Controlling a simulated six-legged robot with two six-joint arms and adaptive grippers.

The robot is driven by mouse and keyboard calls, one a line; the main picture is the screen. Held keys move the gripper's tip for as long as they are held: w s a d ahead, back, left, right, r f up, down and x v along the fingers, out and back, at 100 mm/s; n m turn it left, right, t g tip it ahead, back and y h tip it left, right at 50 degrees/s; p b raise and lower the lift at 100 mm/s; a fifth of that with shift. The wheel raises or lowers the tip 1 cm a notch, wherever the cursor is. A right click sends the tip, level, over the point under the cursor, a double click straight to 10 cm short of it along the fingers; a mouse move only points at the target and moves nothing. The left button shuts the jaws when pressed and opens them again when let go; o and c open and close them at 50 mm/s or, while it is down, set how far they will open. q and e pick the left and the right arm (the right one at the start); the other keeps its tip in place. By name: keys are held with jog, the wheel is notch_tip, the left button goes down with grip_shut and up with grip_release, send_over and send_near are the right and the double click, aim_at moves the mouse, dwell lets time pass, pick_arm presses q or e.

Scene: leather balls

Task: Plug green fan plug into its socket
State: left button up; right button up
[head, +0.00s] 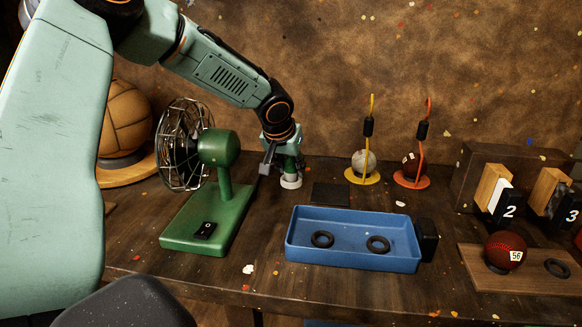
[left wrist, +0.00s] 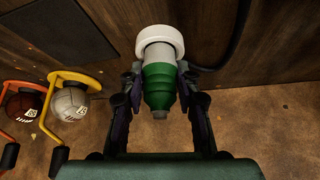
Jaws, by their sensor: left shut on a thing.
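The green fan (head: 218,148) stands on its green base at the left of the table, its wire cage facing left. My left gripper (head: 283,163) points down just right of the fan, shut on the green plug (head: 290,166). In the left wrist view the green plug (left wrist: 158,88) sits between the two fingers (left wrist: 160,98). Its pale grey end lines up with the white round socket (left wrist: 160,36) and meets or overlaps it; how deep it sits I cannot tell. The socket (head: 291,182) also shows under the plug in the head view. My right gripper is not in view.
A blue tray (head: 350,262) with two black rings lies in front. Yellow (head: 362,177) and orange (head: 411,181) stands with balls are right of the socket. A red ball (head: 505,250) on a wooden board and numbered blocks are far right. A dark cable (left wrist: 228,45) runs beside the socket.

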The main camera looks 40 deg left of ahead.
pick_arm(q)
jog(key=shift+w+b, duration=0.15)
jog(key=shift+b, duration=0.2)
dwell(0.4)
dwell(0.3)
jog(key=shift+f+b, duration=0.25)
jog(key=shift+b, duration=0.3)
dwell(2.1)
jog(key=shift+s+d+f+b, duration=0.15)
jog(key=shift+s+f+b, duration=0.25)
jog(key=shift+f+b, duration=0.25)
dwell(0.5)
jog(key=shift+w+r+p, duration=0.2)
jog(key=shift+r+p, duration=0.35)
jog(key=shift+p, duration=0.05)
jog(key=shift+w+r, duration=0.1)
jog(key=shift+r, duration=0.2)
jog(key=shift+a+b, duration=0.2)
jog(key=shift+b, duration=0.1)
jog(key=shift+r+p, duration=0.25)
jog(key=shift+p, duration=0.05)
dwell(0.8)
